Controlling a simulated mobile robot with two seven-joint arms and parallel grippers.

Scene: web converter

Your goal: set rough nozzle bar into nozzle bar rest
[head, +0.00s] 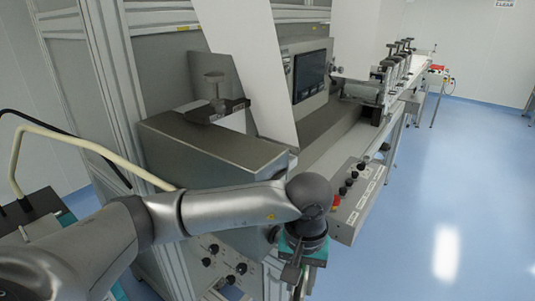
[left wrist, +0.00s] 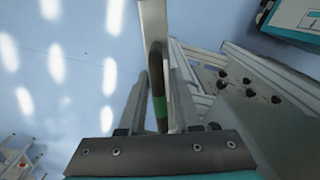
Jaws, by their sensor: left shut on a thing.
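My left gripper (head: 293,273) hangs at the end of the left arm, in front of the machine's lower side in the head view. In the left wrist view, my left gripper (left wrist: 158,98) is shut on a dark bar with a green band (left wrist: 161,106), which I take for the rough nozzle bar. A pale, flat strip (left wrist: 152,12) runs up beside the bar; I cannot tell whether it belongs to it. The held bar is not clear in the head view. I cannot make out the nozzle bar rest in either view. My right gripper is out of view.
The grey machine (head: 215,150) with a dark screen (head: 309,75) fills the middle. A sloping control panel (head: 352,195) with knobs and a red button stands right of my wrist. A cream tube (head: 90,146) arches at left. Blue floor (head: 450,180) is open at right.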

